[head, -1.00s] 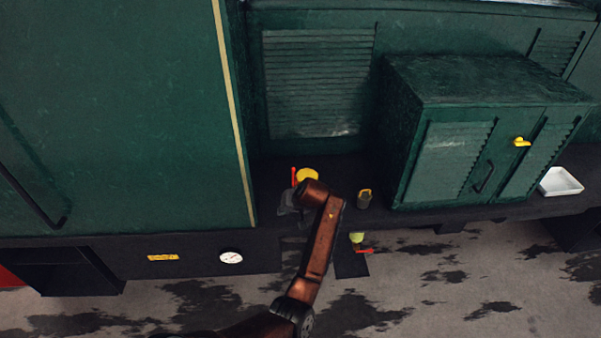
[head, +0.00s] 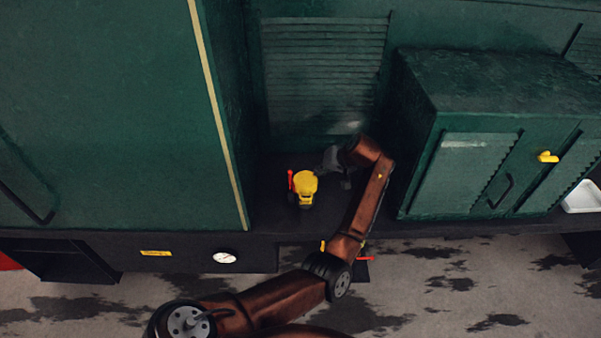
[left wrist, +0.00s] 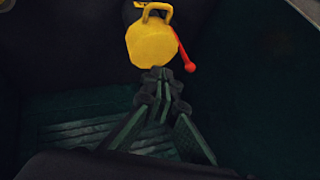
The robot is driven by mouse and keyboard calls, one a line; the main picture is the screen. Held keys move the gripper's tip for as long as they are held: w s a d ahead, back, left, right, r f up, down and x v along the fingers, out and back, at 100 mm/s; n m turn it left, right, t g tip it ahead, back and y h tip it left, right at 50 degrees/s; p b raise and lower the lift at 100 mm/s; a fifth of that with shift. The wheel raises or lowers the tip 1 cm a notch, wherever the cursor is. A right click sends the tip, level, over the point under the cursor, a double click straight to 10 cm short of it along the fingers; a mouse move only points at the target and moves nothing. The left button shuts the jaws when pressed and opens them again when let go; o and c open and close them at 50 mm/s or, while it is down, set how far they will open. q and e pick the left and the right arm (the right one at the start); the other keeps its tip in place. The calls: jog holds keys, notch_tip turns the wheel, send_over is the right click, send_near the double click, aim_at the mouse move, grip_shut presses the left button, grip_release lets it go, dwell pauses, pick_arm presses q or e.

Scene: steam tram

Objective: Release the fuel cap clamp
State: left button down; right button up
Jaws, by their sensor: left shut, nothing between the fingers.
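The yellow fuel cap (head: 305,184) sits on the dark ledge of the green tram, with a dark fitting and a small yellow part at its front. The red clamp lever (head: 290,180) stands upright at the cap's left side. In the left wrist view the round cap (left wrist: 152,45) has a loop handle, and the red lever (left wrist: 184,52) slants down at its right, ending in a ball. My left gripper (head: 323,165) is just right of and behind the cap, shut and empty. Its fingertips (left wrist: 160,80) show close to the cap's edge; I cannot tell whether they touch. My right gripper is out of view.
A green louvred cabinet (head: 509,90) with a yellow latch (head: 547,157) stands close right of my arm. A tall green wall (head: 100,110) bounds the left. A white tray (head: 583,197) lies far right. A dial (head: 225,257) is on the ledge's front face.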

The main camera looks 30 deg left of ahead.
pick_arm(q)
jog(key=p, duration=0.1)
send_near(297, 181)
jog(key=shift+w+d+f, duration=0.2)
jog(key=shift+w+f, duration=0.05)
jog(key=shift+w, duration=0.2)
jog(key=shift+w+d+f, duration=0.2)
jog(key=shift+w, duration=0.3)
jog(key=x, duration=0.3)
jog(key=shift+w+a+f+p, duration=0.15)
jog(key=shift+f+p, duration=0.1)
jog(key=shift+p, duration=0.1)
jog(key=a, duration=0.1)
jog(key=a+p, duration=0.1)
jog(key=s+a, duration=0.1)
jog(key=shift+f, duration=0.25)
jog(key=shift+s+a+p, duration=0.15)
jog(key=shift+a+p, duration=0.2)
jog(key=shift+a, duration=0.2)
jog(key=shift+f, duration=0.1)
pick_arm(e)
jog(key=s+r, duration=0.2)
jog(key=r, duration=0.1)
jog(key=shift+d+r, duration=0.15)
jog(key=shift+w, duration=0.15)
pick_arm(q)
jog(key=shift+a, duration=0.1)
